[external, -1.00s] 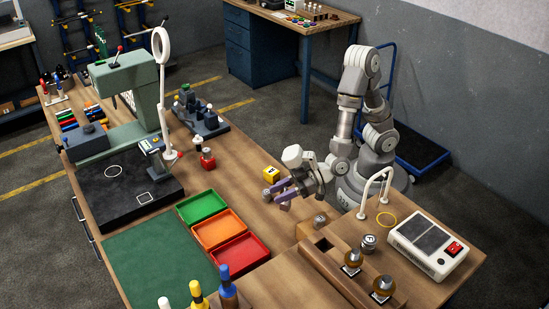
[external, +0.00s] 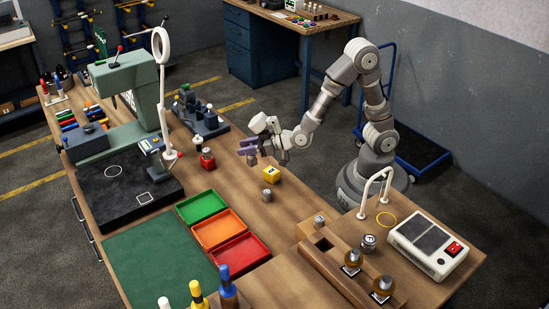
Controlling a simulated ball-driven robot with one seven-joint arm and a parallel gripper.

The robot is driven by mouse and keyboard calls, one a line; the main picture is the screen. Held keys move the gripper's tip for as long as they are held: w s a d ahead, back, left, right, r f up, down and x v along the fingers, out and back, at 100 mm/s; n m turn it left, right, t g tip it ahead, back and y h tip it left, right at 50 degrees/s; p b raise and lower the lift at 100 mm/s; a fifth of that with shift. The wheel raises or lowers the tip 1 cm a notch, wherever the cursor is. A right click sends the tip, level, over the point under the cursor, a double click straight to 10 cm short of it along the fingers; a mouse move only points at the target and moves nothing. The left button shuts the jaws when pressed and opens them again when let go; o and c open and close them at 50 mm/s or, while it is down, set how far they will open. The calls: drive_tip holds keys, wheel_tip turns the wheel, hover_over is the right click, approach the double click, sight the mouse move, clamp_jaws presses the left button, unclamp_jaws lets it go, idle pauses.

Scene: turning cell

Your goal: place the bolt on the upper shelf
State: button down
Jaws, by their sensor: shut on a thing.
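I cannot make out the bolt with certainty. A short grey metal cylinder (external: 268,194) stands on the bench below the yellow block (external: 271,174), apart from my gripper. No upper shelf can be clearly picked out in this view.
Green (external: 202,205), orange (external: 220,227) and red (external: 243,251) trays lie mid-bench. A red-based tool (external: 208,160) stands left of my gripper. The green press (external: 130,85) and magnifier lamp (external: 163,90) rise further left. A wooden block (external: 335,272) and white device (external: 428,243) are right.

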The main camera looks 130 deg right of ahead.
wheel_tip(320, 180, down, 5)
drive_tip(key=d, duration=0.2)
drive_tip(key=a+b+x, duration=0.1)
drive_tip(key=x, duration=0.4)
drive_tip(key=w+b+x, duration=0.1)
drive_tip(key=b+x, duration=0.1)
drive_tip(key=x, duration=0.3)
drive_tip(key=w+a+f+b+x, duration=0.1)
drive_tip(key=b+x, duration=0.1)
drive_tip(key=x, duration=0.4)
drive_tip(key=shift+a, duration=0.3)
drive_tip(key=shift+r, duration=0.2)
drive_tip(key=c, duration=1.1)
unclamp_jaws()
drive_tip(key=shift+a+f, duration=0.1)
drive_tip(key=shift+f, duration=0.15)
drive_tip(key=o, duration=0.5)
drive_tip(key=shift+r, duration=0.1)
